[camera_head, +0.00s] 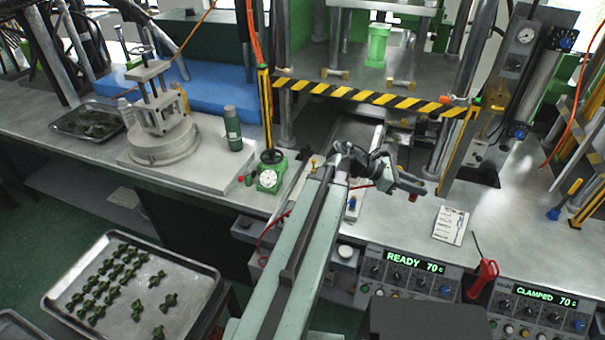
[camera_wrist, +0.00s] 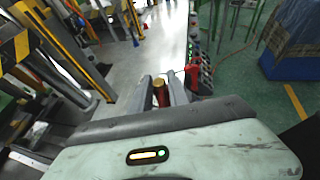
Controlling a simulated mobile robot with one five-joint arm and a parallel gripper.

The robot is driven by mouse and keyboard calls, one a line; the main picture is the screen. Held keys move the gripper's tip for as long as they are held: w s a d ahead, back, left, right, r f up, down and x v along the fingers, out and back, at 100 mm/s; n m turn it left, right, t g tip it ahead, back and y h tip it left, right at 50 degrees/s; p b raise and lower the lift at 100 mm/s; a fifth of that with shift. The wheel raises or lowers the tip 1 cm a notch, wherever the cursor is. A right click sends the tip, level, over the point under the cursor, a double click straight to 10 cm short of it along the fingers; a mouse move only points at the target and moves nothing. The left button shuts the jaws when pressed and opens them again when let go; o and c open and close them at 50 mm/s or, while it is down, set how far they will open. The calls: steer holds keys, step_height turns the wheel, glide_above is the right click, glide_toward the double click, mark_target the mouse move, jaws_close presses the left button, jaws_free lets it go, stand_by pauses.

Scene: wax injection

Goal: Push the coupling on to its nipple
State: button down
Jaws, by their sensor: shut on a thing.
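My gripper (camera_head: 408,184) is in front of the striped press guard, above the steel bench. In the wrist view my gripper (camera_wrist: 162,88) is shut on the coupling (camera_wrist: 161,95), a small piece with a brass-coloured top and a dark red body. In the head view a little of the red coupling (camera_head: 413,197) shows below the fingers, apart from the bench top. I cannot pick out the nipple for certain in either view.
The press's yellow-black guard (camera_head: 360,94) and its right post (camera_head: 459,145) are close to my gripper. A white card (camera_head: 450,225) lies on the bench. A red-handled tool (camera_head: 484,279) stands by the control panels.

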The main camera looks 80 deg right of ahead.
steer(key=w+d+f+n+h+b, duration=0.2)
steer(key=w+d, duration=0.3)
steer(key=w, duration=0.6)
steer(key=w+d+f+n+t+h+b, duration=0.1)
steer(key=w+d+f+b, duration=0.3)
steer(key=w, duration=0.8)
steer(key=w+d+f+n+t+h+b, duration=0.1)
steer(key=w+d+f+n+h+b, duration=0.2)
steer(key=w+d, duration=0.4)
steer(key=w+f+b, duration=0.1)
steer(key=w+f, duration=0.1)
steer(key=w, duration=0.2)
steer(key=shift+w+f+h, duration=0.25)
steer(key=shift+w+h, duration=0.05)
steer(key=shift+w, duration=0.05)
steer(key=shift+a, duration=0.1)
step_height(320, 180, down, 6)
steer(key=b, duration=0.5)
steer(key=shift+r+b, duration=0.15)
steer(key=shift+b, duration=0.25)
steer(key=shift+f+b, duration=1.45)
steer(key=shift+b, duration=0.05)
steer(key=c, duration=1.2)
jaws_free()
